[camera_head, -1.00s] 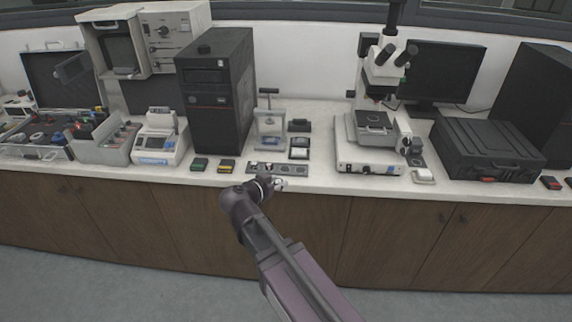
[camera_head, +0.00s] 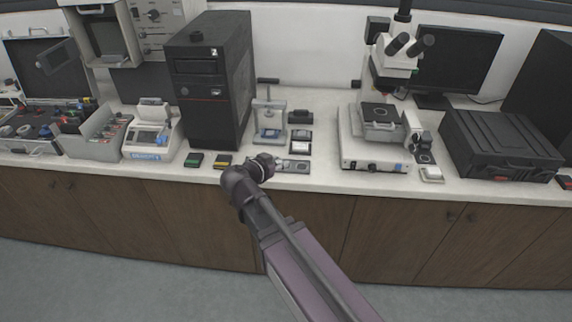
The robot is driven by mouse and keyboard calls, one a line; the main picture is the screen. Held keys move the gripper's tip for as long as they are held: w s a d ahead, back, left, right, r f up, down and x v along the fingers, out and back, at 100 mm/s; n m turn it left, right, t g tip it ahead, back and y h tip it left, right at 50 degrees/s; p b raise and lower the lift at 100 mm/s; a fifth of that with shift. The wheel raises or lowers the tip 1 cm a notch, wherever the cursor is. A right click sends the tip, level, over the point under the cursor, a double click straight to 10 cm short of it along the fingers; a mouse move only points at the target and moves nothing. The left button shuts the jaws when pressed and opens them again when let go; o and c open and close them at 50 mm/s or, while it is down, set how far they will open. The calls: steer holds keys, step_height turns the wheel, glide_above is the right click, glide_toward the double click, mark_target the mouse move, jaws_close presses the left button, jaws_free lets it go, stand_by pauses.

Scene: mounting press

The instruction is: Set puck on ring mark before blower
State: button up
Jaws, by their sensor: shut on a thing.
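My gripper (camera_head: 268,163) is at the bench's front edge, over the left part of a flat grey plate (camera_head: 294,167). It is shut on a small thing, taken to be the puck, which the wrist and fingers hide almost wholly. The visible right part of the plate bears a dark mark; I cannot tell which ring mark is the named one. A small hand press (camera_head: 269,122) with a T-handle stands just behind the gripper, with a blue piece at its base. No blower can be made out for sure.
A black computer tower (camera_head: 212,85) stands left of the press, with green-black (camera_head: 194,159) and yellow-black (camera_head: 223,161) blocks before it. Small trays (camera_head: 299,142) lie right of the press. A microscope (camera_head: 378,135) stands further right. Bare bench (camera_head: 325,160) lies between.

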steer(key=shift+d, duration=0.2)
steer(key=shift+w+d, duration=0.25)
steer(key=shift+d, duration=0.35)
steer(key=shift+f, duration=0.1)
step_height(320, 180, down, 10)
steer(key=b, duration=1)
steer(key=w, duration=0.4)
steer(key=w+b, duration=0.1)
steer(key=w, duration=0.3)
steer(key=w+f, duration=0.1)
steer(key=w, duration=0.4)
steer(key=shift+w+a+f, duration=0.1)
steer(key=shift+a, duration=0.2)
